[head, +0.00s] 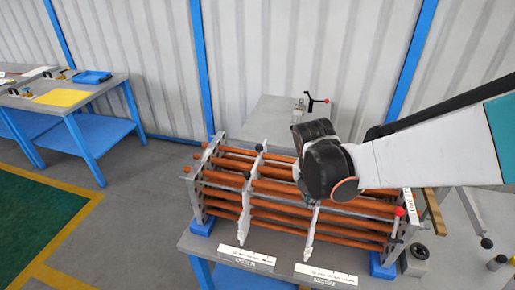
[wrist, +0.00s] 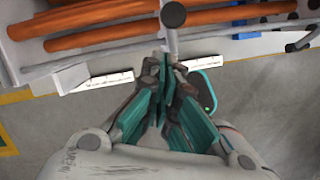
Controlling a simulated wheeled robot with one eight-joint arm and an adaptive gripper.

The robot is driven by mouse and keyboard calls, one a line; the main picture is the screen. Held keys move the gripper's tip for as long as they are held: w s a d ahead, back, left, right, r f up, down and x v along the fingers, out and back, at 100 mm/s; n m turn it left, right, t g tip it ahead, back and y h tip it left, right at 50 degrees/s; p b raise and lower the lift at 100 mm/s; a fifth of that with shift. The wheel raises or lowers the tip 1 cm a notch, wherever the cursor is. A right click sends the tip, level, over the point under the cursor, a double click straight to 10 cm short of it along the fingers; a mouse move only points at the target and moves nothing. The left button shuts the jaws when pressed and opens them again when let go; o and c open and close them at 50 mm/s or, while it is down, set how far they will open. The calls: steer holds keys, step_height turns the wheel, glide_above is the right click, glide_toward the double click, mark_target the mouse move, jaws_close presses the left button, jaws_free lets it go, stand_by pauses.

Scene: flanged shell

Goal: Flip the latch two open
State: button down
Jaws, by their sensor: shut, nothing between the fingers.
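The flanged shell assembly (head: 275,190), a grey metal frame with several orange-brown tubes, stands on a bench. Its tubes cross the top of the wrist view (wrist: 110,32). A grey round knob on a rod (wrist: 172,15) shows at the top centre of the wrist view. My gripper (wrist: 166,62) has its teal fingers together, empty, with their tips close to the lower end of that rod. I cannot tell whether they touch it. In the head view my dark wrist hides the fingers and the middle of the shell. I cannot tell which lever is latch two.
Two white label strips (head: 247,257) (head: 326,274) lie along the bench's front edge, their text unreadable. A red-knobbed lever (head: 399,212) stands at the shell's right end. A blue-framed bench (head: 85,115) is at the left. The floor between is clear.

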steer(key=shift+w+d, duration=0.6)
steer(key=shift+w, duration=0.15)
steer(key=w, duration=0.1)
steer(key=w+d, duration=0.1)
steer(key=w, duration=0.1)
steer(key=shift+w+r+b, duration=0.1)
steer(key=shift+b, duration=0.2)
